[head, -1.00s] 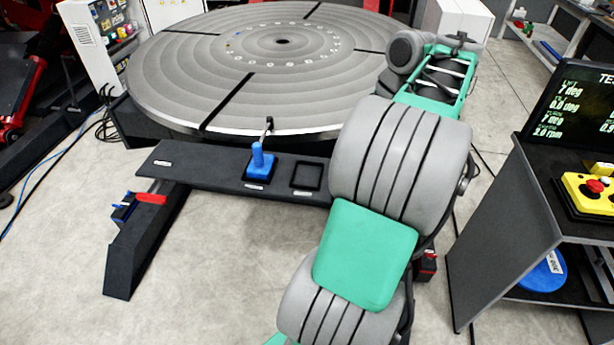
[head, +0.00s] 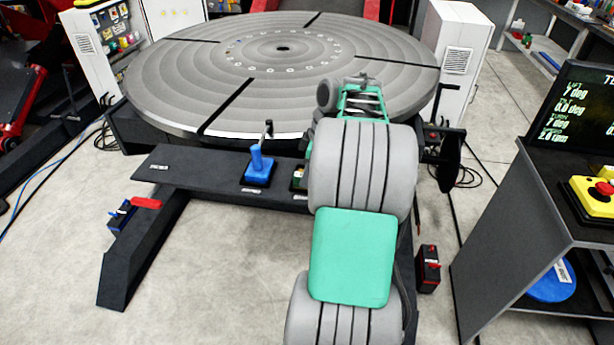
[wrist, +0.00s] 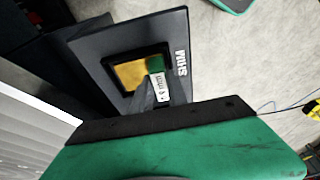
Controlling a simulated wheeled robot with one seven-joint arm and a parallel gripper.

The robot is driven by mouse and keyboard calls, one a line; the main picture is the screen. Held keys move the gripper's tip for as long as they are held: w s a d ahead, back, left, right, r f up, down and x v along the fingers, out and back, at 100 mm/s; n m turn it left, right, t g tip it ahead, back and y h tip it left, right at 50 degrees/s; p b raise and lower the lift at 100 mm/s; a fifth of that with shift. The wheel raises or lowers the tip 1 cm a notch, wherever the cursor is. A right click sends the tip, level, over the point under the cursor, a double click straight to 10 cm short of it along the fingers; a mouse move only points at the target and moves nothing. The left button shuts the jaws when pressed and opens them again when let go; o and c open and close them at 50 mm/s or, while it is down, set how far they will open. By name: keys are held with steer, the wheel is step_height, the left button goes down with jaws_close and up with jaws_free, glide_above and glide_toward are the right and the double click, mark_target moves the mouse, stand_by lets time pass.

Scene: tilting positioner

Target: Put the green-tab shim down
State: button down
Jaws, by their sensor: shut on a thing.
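The shim (wrist: 130,75) is a thin brass-coloured plate with a green tab (wrist: 156,64) and a small white tag. In the wrist view it appears within the dark square frame marked SHIM on the shelf (head: 195,170). I cannot tell whether it rests on the bottom of the frame or is held just above it. My gripper (wrist: 157,92) is shut on the shim at its tab side; its fingers are mostly hidden by the gripper body. In the head view my arm covers the gripper and most of the frame.
A blue peg-like handle (head: 257,163) on a dark base stands on the shelf just left of the frame. The large round turntable (head: 210,75) lies behind the shelf. A dark cabinet (head: 515,215) with a yellow button box (head: 590,198) stands at the right.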

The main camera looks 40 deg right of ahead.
steer(key=shift+r, duration=0.1)
steer(key=shift+f, duration=0.2)
steer(key=c, duration=1.3)
jaws_free()
steer(key=p+v, duration=0.4)
steer(key=v, duration=0.8)
steer(key=w+a+m, duration=0.2)
steer(key=w+a, duration=0.2)
steer(key=a, duration=1.1)
steer(key=s+a+f+m+h, duration=0.1)
steer(key=s+a+f+m, duration=0.1)
steer(key=s+a, duration=0.3)
steer(key=s+a+f+m, duration=0.3)
steer(key=s+a+f, duration=0.1)
steer(key=a, duration=0.7)
steer(key=shift+s+f+m+t+h, duration=0.3)
steer(key=shift+s+f+t+h, duration=0.1)
steer(key=shift+s, duration=0.15)
